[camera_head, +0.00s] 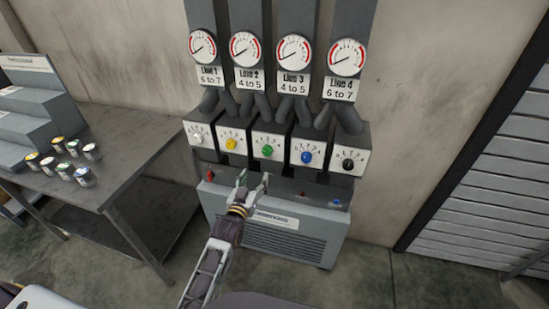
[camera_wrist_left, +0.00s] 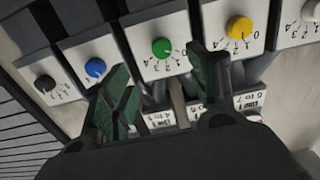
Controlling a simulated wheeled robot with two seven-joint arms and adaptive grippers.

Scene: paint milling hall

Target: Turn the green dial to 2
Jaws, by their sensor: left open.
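The green dial (camera_head: 267,150) is the middle knob in a row on white plates on the machine front. It also shows in the wrist view (camera_wrist_left: 161,47), with a numbered scale around it that appears upside down. Which number it points to is too small to tell. My left gripper (camera_head: 253,181) is open and empty, a little below the green dial's plate in the head view. In the wrist view its two green-padded fingers (camera_wrist_left: 162,72) stand apart, with the green dial between their tips and seemingly beyond them. No contact shows. My right gripper is not in view.
White (camera_head: 197,139), yellow (camera_head: 232,144), blue (camera_head: 306,157) and black (camera_head: 348,164) dials flank the green one. Gauges with line labels hang above. A table (camera_head: 125,165) with several small cans stands left.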

